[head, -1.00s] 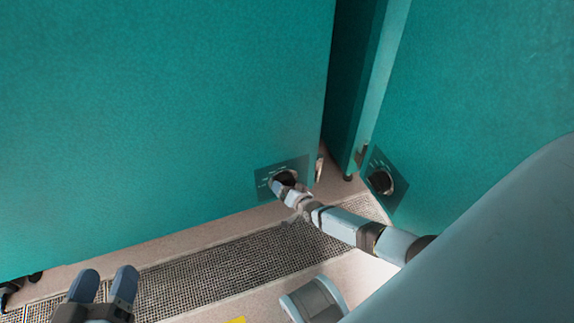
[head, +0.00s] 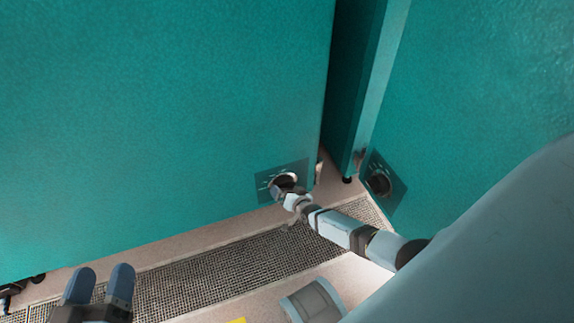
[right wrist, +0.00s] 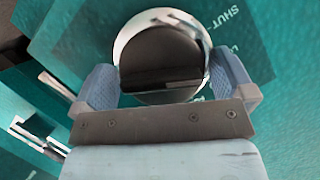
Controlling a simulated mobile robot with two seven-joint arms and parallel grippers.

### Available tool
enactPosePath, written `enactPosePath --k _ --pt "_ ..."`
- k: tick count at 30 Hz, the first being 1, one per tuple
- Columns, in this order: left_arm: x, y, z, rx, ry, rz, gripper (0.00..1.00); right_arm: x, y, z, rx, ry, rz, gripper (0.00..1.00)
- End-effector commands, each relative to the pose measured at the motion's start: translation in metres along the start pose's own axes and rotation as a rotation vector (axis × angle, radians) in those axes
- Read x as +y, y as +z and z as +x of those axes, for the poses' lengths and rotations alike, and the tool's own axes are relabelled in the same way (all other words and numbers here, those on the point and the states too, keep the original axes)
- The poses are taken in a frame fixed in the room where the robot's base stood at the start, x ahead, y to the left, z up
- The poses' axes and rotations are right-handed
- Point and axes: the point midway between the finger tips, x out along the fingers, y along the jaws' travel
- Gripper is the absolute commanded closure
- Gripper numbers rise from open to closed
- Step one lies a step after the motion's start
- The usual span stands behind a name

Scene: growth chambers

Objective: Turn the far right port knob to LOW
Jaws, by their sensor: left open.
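A round dark port knob (head: 285,182) sits on a dark label plate low on the left teal cabinet, near its right edge. My right gripper (head: 280,192) is at this knob and partly hides it. In the right wrist view the knob (right wrist: 160,58) has a pale ring and lies between my two spread fingers, very close to both. Contact cannot be told. The plate lettering shows "SHUT-" and cut-off words beginning with L. A second knob (head: 379,182) is on the right cabinet, with no gripper at it. My left gripper (head: 101,272) is open and empty at lower left.
The left cabinet (head: 150,110) and right cabinet (head: 480,90) flank a narrow dark gap. A metal floor grating (head: 220,270) runs before the left cabinet on pale floor. A yellow patch (head: 237,320) shows at the bottom edge.

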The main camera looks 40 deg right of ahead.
Motion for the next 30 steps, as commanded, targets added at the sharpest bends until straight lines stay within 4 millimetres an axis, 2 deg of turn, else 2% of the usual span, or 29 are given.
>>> enactPosePath --k 4,7,15,21,24,30 --pt "0.001 -0.004 0.000 0.004 -0.001 0.001 0.37 0.000 0.000 -0.005 -0.002 0.001 0.000 0.00" --pt "0.002 -0.016 -0.001 0.037 -0.004 0.004 0.37 -0.001 -0.002 -0.018 -0.002 0.001 0.000 0.00" --pt "0.009 -0.060 -0.006 0.180 -0.016 0.008 0.37 -0.002 -0.003 -0.079 -0.003 0.001 0.000 0.00" --pt "0.013 -0.080 -0.010 0.253 -0.023 0.016 0.37 -0.001 -0.003 -0.117 -0.001 0.001 -0.001 0.00" --pt "0.006 -0.067 -0.009 0.195 -0.046 0.022 0.37 -0.001 -0.001 -0.129 -0.001 0.000 -0.001 0.00" --pt "0.002 -0.058 -0.009 0.155 -0.061 0.026 0.37 0.000 0.000 -0.138 0.000 0.000 0.000 0.00"
